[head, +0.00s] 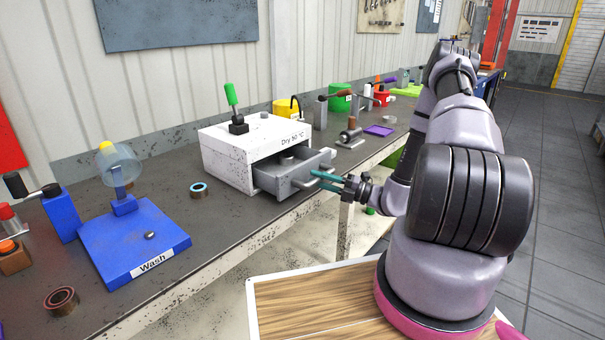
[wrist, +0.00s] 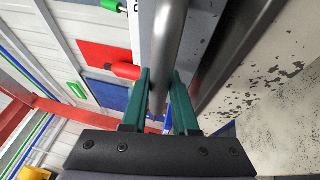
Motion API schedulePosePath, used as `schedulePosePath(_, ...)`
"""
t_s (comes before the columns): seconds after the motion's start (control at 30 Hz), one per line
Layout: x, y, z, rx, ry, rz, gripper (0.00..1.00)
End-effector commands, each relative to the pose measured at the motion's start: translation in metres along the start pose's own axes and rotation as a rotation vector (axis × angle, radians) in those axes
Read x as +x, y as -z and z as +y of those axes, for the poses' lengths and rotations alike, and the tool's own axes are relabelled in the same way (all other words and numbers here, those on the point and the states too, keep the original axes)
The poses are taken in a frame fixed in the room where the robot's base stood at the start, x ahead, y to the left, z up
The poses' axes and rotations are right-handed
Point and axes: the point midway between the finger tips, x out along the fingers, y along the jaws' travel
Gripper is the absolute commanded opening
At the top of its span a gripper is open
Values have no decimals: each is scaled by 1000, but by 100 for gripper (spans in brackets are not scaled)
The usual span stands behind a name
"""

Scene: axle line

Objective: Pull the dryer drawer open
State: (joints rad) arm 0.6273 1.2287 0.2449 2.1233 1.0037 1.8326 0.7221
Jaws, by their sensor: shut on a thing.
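The dryer (head: 240,155) is a white speckled box labelled "Dry 50 °C" on the bench, with a green-handled lever (head: 232,97) on top. Its grey drawer (head: 290,178) stands out of the front, partly open, with a small round part inside. My gripper (head: 322,178), with teal fingers, is at the drawer's front. In the wrist view its fingers (wrist: 161,95) are on both sides of the grey bar handle (wrist: 168,45), shut on it. How far the drawer can still travel is not visible.
A blue wash station (head: 135,240) with a clear drum stands left of the dryer on the dark bench (head: 225,215). A ring (head: 198,190) lies between them. Right of the dryer are a small fixture (head: 350,135), a purple tray (head: 379,130) and coloured bins. Floor at right is clear.

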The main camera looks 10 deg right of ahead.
Motion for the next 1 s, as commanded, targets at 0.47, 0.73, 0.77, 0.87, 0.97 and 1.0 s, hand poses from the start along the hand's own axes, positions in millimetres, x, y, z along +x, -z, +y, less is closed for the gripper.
schedulePosePath(0.47,-42,17,7,0,3,-2,0)
schedulePosePath(0.73,-41,17,8,0,2,-1,57)
schedulePosePath(0.77,-41,17,8,0,2,-1,57)
schedulePosePath(0.87,-41,17,8,0,1,-1,57)
schedulePosePath(0.97,-41,17,8,0,1,-1,57)
schedulePosePath(1.0,-43,17,8,0,1,-2,57)
